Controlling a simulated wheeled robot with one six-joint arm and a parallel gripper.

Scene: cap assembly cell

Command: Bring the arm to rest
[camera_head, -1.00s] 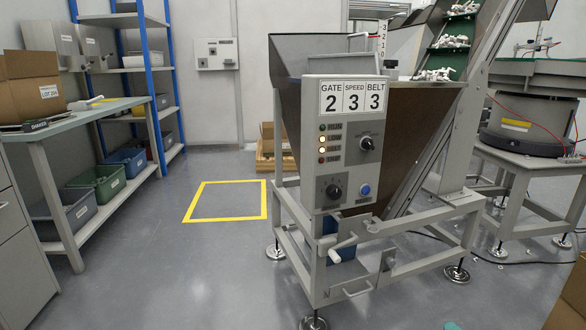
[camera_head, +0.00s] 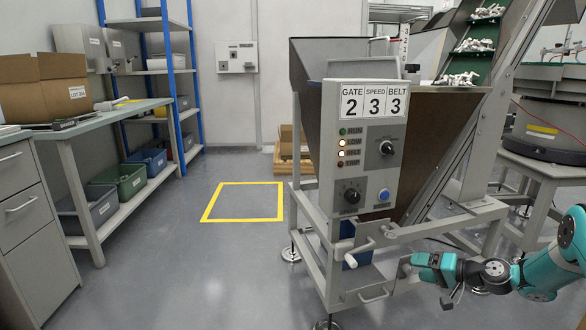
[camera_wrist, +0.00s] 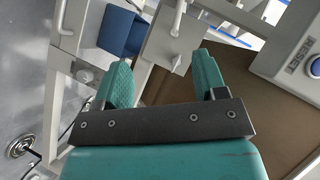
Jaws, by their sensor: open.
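My gripper (camera_head: 422,267) shows at the lower right of the head view, in front of the hopper machine's frame. My teal arm reaches in from the right edge. In the wrist view my gripper (camera_wrist: 165,80) has its two teal fingers apart, with nothing between them. Behind the fingers are the grey frame, a white handle and a blue bin (camera_wrist: 122,32). I cannot tell how far the fingertips are from the frame.
The hopper machine (camera_head: 340,75) with its control panel (camera_head: 364,150) stands close ahead. A workbench (camera_head: 150,105) with a carton (camera_head: 60,88) is at left. A yellow floor square (camera_head: 242,186) is empty. Open floor lies between bench and machine.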

